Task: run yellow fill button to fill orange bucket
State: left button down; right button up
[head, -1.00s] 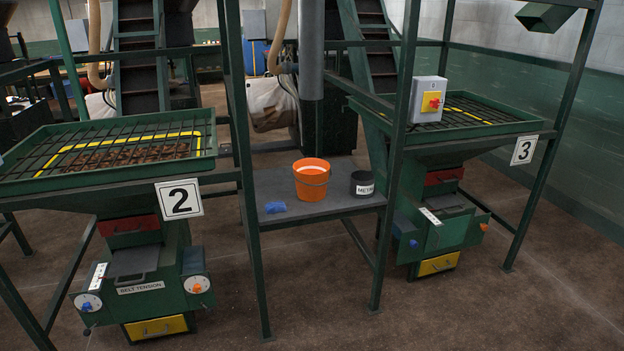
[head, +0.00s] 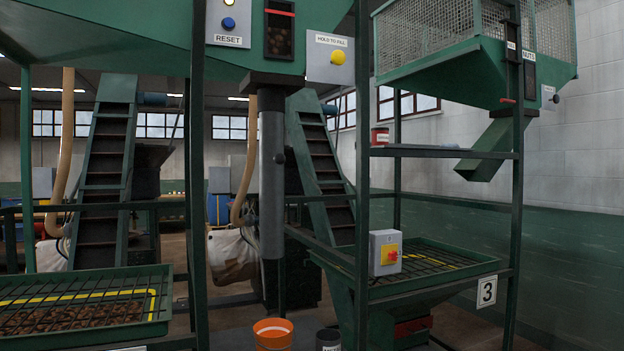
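The yellow fill button (head: 338,57) is round and sits on a grey panel labelled HOLD TO FILL (head: 330,40), under the right side of the green hopper at the top. The orange bucket (head: 272,334) stands at the bottom edge of the head view, its lower part cut off. A grey vertical pipe (head: 272,190) comes down from the hopper above the bucket area. Neither of my grippers is in view.
A dark tin (head: 328,340) stands right of the bucket. A blue button (head: 229,24) marked RESET is left of the hopper window. Green frame posts (head: 362,200) stand before the machines.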

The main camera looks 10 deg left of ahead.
aim_at(338, 57)
jog(key=i+l+u, duration=0.25)
jog(key=i+l, duration=0.2)
jog(key=l, duration=0.3)
jog(key=i+l+u, duration=0.15)
jog(key=l, duration=0.3)
jog(key=i+l+u, duration=0.15)
jog(key=i+l, duration=0.15)
jog(key=l, duration=0.15)
jog(key=i+l+u, duration=0.1)
jog(key=l, duration=0.35)
jog(key=i+l+u, duration=0.15)
jog(key=l, duration=0.3)
jog(key=i+l+u, duration=0.15)
jog(key=l, duration=0.35)
jog(key=i+l+u, duration=0.1)
jog(key=l, duration=0.4)
